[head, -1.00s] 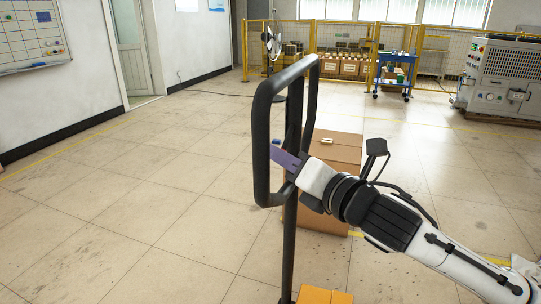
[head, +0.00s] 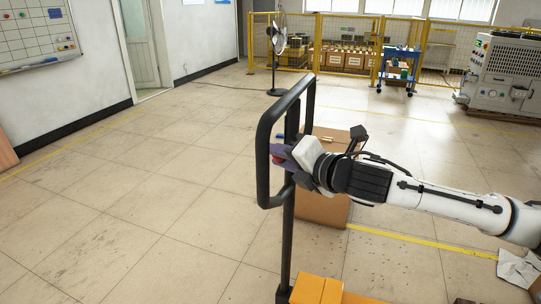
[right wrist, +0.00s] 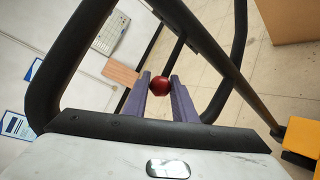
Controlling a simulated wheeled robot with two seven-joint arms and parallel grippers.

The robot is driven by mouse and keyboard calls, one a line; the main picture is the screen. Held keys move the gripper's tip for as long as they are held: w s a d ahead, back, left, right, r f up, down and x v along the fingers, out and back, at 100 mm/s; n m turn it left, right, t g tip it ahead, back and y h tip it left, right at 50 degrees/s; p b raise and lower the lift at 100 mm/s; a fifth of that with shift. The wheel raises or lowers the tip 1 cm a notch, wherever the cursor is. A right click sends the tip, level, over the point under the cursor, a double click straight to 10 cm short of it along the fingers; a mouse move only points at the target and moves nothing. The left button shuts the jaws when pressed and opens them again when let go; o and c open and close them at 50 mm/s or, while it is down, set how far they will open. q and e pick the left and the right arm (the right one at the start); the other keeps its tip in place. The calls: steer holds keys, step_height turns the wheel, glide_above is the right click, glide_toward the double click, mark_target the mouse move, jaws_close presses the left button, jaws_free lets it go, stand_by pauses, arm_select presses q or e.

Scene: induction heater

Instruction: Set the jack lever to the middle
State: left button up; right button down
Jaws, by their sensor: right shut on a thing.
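The jack handle (head: 264,165) is a tall black loop on a post, standing in front of me in the head view. It also frames the right wrist view (right wrist: 42,95). The jack lever ends in a red ball knob (right wrist: 159,86), with a thin dark rod (right wrist: 178,50) beside it. My right gripper (head: 279,156) reaches into the loop from the right. Its purple fingers (right wrist: 159,88) are shut on the red knob, one on each side. The lever's exact setting is hard to tell. My left gripper is not in view.
A brown carton (head: 322,208) stands just behind the handle, and orange boxes (head: 318,290) lie at its foot. A fan (head: 278,60), yellow fence (head: 320,30), blue cart (head: 398,68) and grey machine (head: 505,75) stand far back. The floor at left is clear.

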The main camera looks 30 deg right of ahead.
steer(key=c, duration=1.5)
jaws_free()
steer(key=shift+r, duration=0.1)
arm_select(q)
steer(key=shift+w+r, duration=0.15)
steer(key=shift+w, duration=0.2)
arm_select(e)
steer(key=shift+o, duration=0.2)
steer(key=shift+w, duration=0.1)
steer(key=shift+s+d+b, duration=0.15)
steer(key=shift+s+b, duration=0.35)
steer(key=shift+s, duration=0.45)
arm_select(q)
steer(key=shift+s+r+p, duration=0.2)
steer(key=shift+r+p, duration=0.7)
steer(key=shift+p, duration=0.6)
arm_select(e)
steer(key=v, duration=0.8)
steer(key=shift+s+a+r, duration=0.2)
